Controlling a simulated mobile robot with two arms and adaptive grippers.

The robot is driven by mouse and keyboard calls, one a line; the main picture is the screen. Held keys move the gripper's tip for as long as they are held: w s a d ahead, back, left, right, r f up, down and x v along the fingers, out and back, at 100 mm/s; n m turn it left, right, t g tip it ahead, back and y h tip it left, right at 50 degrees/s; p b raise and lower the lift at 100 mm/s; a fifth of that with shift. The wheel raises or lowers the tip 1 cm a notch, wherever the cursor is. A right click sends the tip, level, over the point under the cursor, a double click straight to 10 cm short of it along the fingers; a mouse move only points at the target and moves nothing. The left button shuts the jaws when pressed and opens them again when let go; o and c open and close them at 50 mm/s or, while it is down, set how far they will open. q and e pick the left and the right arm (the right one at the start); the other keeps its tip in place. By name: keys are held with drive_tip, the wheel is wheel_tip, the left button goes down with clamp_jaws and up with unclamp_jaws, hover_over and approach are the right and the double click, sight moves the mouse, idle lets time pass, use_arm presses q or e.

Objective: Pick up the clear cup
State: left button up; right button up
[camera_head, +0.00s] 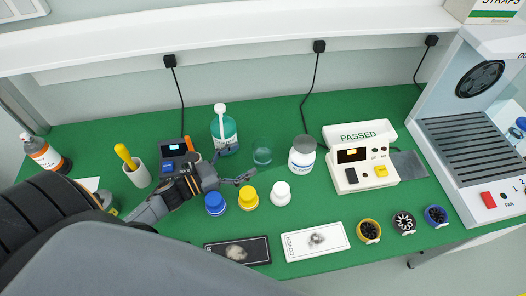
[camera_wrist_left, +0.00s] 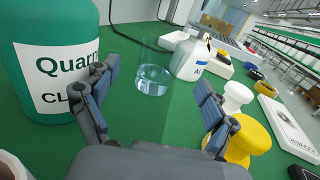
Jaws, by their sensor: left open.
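The clear cup (camera_head: 262,155) stands upright on the green bench between the teal bottle and a white bottle. In the left wrist view the clear cup (camera_wrist_left: 152,82) shows ahead, between my two fingers in the picture. My left gripper (camera_head: 236,167) is open and empty, low over the bench, a short way to the left of the cup and apart from it. In the left wrist view its fingers (camera_wrist_left: 157,88) are spread wide. My right gripper is in neither view.
The teal bottle (camera_head: 224,127) stands close beside my left finger. The white bottle (camera_head: 302,154) is just right of the cup. Blue (camera_head: 215,203), yellow (camera_head: 248,197) and white (camera_head: 281,193) caps stand in front. A PASSED machine (camera_head: 362,168) stands further right.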

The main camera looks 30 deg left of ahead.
sight(254, 154)
use_arm(q)
drive_tip(key=shift+w+d, duration=0.35)
drive_tip(key=shift+w, duration=0.15)
drive_tip(key=p+x, duration=0.1)
drive_tip(key=x, duration=0.2)
drive_tip(key=shift+w+d+r+p, duration=0.1)
drive_tip(key=shift+w+d+p, duration=0.1)
drive_tip(key=shift+p, duration=0.1)
drive_tip(key=shift+w+d, duration=0.2)
drive_tip(key=shift+w, duration=0.25)
drive_tip(key=shift+s, duration=0.1)
drive_tip(key=c, duration=1.3)
